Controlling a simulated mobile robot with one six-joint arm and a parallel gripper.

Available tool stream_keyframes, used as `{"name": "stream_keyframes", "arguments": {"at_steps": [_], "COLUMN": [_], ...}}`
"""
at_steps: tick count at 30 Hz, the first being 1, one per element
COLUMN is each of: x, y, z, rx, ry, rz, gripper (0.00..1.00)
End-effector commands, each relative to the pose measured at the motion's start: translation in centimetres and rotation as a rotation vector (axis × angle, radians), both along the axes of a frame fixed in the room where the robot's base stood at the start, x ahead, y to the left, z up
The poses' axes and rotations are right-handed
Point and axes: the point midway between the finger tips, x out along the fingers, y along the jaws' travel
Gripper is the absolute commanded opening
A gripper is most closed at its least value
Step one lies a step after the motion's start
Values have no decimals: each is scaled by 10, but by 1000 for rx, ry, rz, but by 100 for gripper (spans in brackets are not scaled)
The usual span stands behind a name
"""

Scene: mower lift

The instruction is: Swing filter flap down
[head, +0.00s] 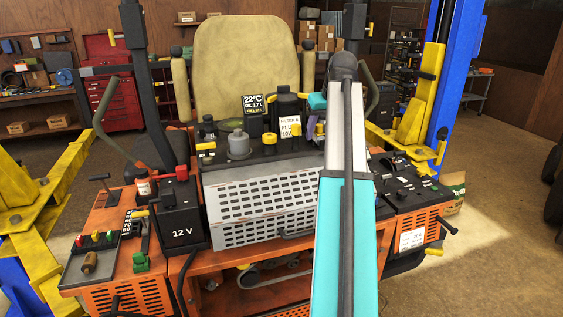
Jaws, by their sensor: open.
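A white label (289,127) whose top line seems to read FILTER stands in front of a black canister (287,104) on the mower's engine deck. A yellow clip (270,138) sits left of the label. I cannot tell which part is the filter flap, or how it is tilted. My silver and teal arm rises through the middle of the head view and covers what lies behind it. A teal part (317,102) shows just left of the arm's upper joint. My gripper's fingers cannot be made out; they seem hidden behind the arm.
A perforated light panel (265,205) fronts the engine. A black 12 V battery (181,215) stands on the left. A tan seat (243,60) is behind the deck. Yellow lift arms (60,185) and a blue post (460,60) flank the mower. Floor at right front is clear.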

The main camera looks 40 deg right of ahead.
Motion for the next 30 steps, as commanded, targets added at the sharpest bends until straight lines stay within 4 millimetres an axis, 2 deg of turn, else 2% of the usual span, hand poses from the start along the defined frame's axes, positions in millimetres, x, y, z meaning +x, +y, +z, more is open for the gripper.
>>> {"name": "stream_keyframes", "arguments": {"at_steps": [30], "x": [0], "y": [-1], "z": [62], "rx": [-1], "ry": [-1], "rz": [0], "gripper": [47]}}
